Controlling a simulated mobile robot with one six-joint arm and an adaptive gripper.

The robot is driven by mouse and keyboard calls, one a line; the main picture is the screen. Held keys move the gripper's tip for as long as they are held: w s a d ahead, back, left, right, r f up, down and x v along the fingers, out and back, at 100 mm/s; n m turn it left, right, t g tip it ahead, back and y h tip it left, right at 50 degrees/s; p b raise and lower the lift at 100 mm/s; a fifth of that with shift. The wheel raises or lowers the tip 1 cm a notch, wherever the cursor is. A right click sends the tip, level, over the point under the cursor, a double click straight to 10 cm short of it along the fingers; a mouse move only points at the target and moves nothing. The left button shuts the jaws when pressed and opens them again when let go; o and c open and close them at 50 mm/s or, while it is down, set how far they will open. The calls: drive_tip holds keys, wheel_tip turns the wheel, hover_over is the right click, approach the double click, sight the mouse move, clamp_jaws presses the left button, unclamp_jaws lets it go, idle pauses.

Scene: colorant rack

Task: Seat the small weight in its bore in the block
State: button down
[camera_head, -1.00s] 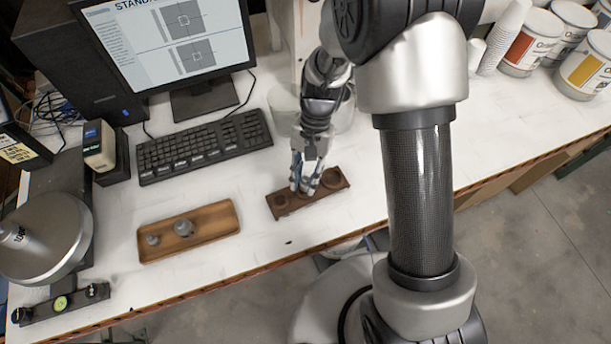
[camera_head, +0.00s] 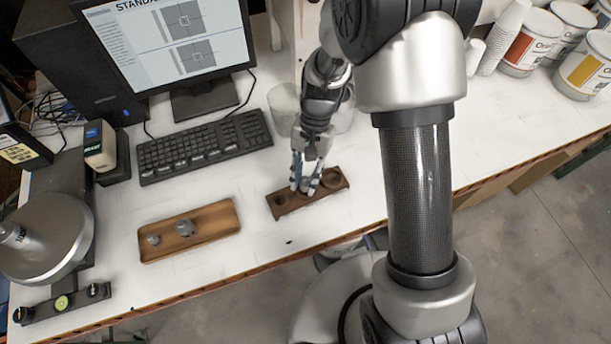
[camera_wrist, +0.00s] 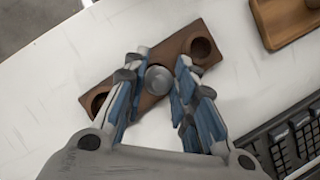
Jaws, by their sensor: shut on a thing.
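The dark brown wooden block (camera_head: 288,208) lies on the white table and has a row of round bores. In the wrist view, an open bore (camera_wrist: 201,47) shows toward one end of the block (camera_wrist: 177,55) and another (camera_wrist: 100,102) toward the other end. My gripper (camera_head: 304,190) points down over the middle of the block. In the wrist view, it (camera_wrist: 158,85) is shut on a round grey weight (camera_wrist: 158,78). The weight is over the block's middle and covers what is beneath; I cannot tell how deep it sits.
A wooden tray (camera_head: 222,229) left of the block holds a smaller grey weight (camera_head: 153,239) and a larger one (camera_head: 184,228). A keyboard (camera_head: 205,146) and monitor (camera_head: 175,45) stand behind. A balance (camera_head: 45,245) is at far left.

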drive_tip(key=shift+f+b, duration=0.7)
drive_tip(key=shift+f, duration=0.4)
idle(0.4)
drive_tip(key=c, duration=1.2)
unclamp_jaws()
drive_tip(key=v, duration=1.2)
drive_tip(key=shift+r, duration=0.1)
